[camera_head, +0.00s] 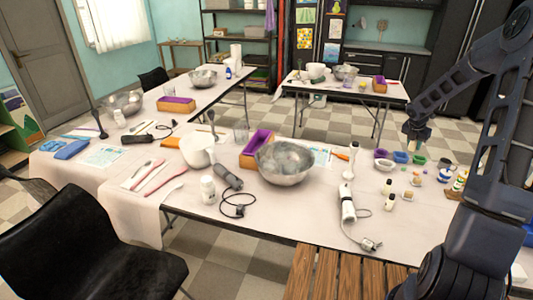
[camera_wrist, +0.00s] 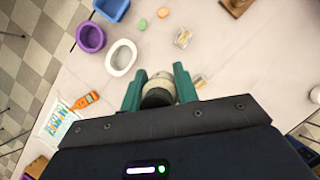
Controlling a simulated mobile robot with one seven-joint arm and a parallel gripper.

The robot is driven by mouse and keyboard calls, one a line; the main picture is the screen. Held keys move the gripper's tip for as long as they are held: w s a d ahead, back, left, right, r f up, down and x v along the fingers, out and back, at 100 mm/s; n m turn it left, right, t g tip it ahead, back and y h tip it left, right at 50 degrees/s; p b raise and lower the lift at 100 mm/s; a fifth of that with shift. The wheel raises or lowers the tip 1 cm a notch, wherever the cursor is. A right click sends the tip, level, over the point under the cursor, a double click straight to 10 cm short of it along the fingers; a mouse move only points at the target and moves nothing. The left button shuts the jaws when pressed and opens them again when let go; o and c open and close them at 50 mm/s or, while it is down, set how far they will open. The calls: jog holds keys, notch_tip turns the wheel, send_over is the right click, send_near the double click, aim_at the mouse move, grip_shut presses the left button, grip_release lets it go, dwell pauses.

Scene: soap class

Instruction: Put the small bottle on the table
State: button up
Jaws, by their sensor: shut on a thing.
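My gripper (camera_wrist: 158,90) has its two green fingers shut on a small bottle (camera_wrist: 160,82), pale with a dark end facing the camera. In the head view my gripper (camera_head: 417,131) hangs over the right part of the near table (camera_head: 290,215), above the coloured moulds. The held bottle is hard to make out there. Other small bottles (camera_head: 387,187) stand on the table below and in front of the gripper. The gap between the held bottle and the tabletop is hard to judge.
Purple (camera_head: 382,154), blue (camera_head: 401,157) and white (camera_head: 386,165) moulds lie below the gripper. A wooden slatted surface (camera_head: 335,275) is at the front. Bare tabletop shows in front of the bowl.

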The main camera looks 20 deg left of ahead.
jog(key=w+a+n+y, duration=0.2)
jog(key=a+n, duration=0.3)
jog(key=a, duration=3.6)
jog(key=s+a+n+t, duration=0.1)
jog(key=s+a, duration=0.4)
jog(key=a, duration=0.9)
jog(key=n+y, duration=0.3)
jog(key=n, duration=0.3)
send_over(187, 199)
jog(key=s, duration=0.1)
jog(key=f, duration=2)
jog(key=shift+s+d, duration=0.25)
jog(key=shift+d, duration=0.1)
jog(key=shift+f+g, duration=0.2)
jog(key=shift+g, duration=0.1)
